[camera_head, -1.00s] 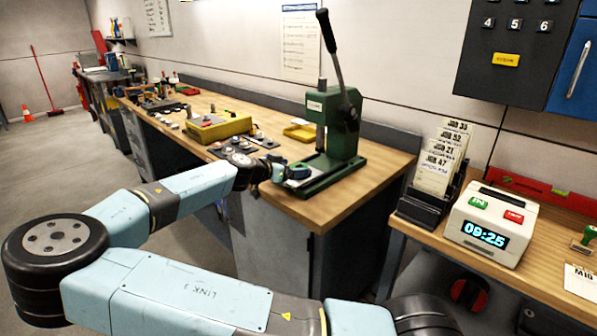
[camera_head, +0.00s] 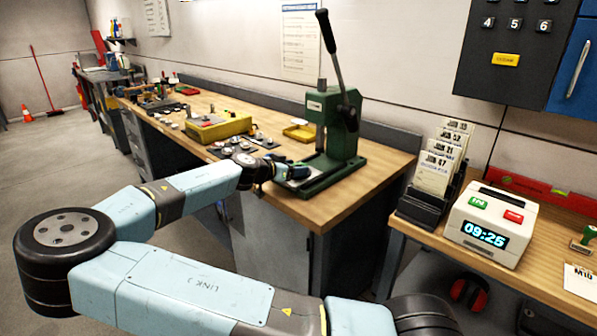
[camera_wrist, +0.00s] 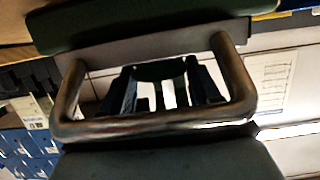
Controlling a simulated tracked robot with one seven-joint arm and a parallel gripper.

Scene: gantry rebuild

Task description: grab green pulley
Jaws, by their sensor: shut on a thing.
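My gripper (camera_head: 298,172) is at the base of the green press, at the near edge of the workbench. In the wrist view my gripper (camera_wrist: 163,85) has its two dark fingers shut on a dark, greenish rounded piece (camera_wrist: 160,72), which looks like the green pulley. The view is dim, and the metal loop in front of the fingers hides part of them. In the head view my wrist hides the held piece, and I cannot tell whether it touches the press base.
The green arbor press (camera_head: 335,130) with its long lever stands right beside my gripper. A yellow box (camera_head: 218,127), a yellow tray (camera_head: 300,132) and several small parts lie farther left on the bench. A time clock (camera_head: 487,225) and card rack (camera_head: 432,190) stand at the right.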

